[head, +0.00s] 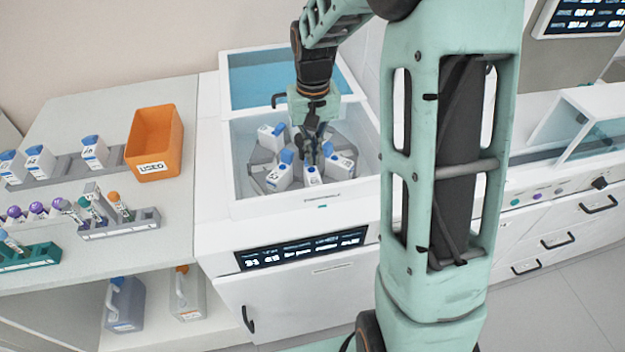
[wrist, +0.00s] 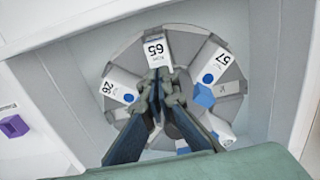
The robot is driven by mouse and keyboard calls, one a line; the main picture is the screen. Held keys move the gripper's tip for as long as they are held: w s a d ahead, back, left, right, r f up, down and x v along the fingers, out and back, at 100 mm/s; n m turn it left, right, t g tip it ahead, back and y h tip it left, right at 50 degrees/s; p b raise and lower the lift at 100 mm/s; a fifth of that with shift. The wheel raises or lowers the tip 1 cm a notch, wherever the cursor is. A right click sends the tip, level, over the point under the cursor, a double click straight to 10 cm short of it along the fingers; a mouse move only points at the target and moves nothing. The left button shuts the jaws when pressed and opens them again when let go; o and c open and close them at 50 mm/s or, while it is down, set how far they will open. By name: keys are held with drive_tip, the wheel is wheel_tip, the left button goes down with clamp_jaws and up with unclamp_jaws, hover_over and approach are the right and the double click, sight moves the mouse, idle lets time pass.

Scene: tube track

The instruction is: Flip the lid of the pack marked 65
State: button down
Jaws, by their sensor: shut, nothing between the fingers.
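The pack marked 65 (wrist: 156,45) is a white wedge-like pack in the round grey rotor, at the top of the wrist view. In the head view it appears to be the front pack (head: 313,177). My gripper (wrist: 160,76) is shut and empty, with its fingertips right at the inner end of this pack. The fingers cover the lid area in the wrist view, so I cannot tell whether its lid is open or shut, or whether the fingertips touch it. In the head view my gripper (head: 312,158) is down inside the white tub.
Pack 57 (wrist: 211,60), with a blue flap, and pack 26 (wrist: 119,83) flank it in the rotor (wrist: 232,88). The tub's walls (head: 245,208) surround the rotor closely. An orange bin (head: 154,140) and tube racks (head: 120,226) stand on the left bench.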

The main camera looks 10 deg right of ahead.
drive_tip(key=shift+s, duration=0.15)
idle(0.3)
drive_tip(key=shift+s+f+b, duration=0.2)
drive_tip(key=shift+s+b, duration=0.25)
drive_tip(key=shift+s, duration=0.5)
drive_tip(key=shift+f, duration=0.1)
drive_tip(key=shift+f+b, duration=0.9)
drive_tip(key=shift+f, duration=0.35)
drive_tip(key=shift+w, duration=0.15)
drive_tip(key=shift+w+p, duration=0.3)
drive_tip(key=shift+w, duration=0.85)
drive_tip(key=shift+w+r, duration=0.1)
drive_tip(key=shift+w, duration=0.05)
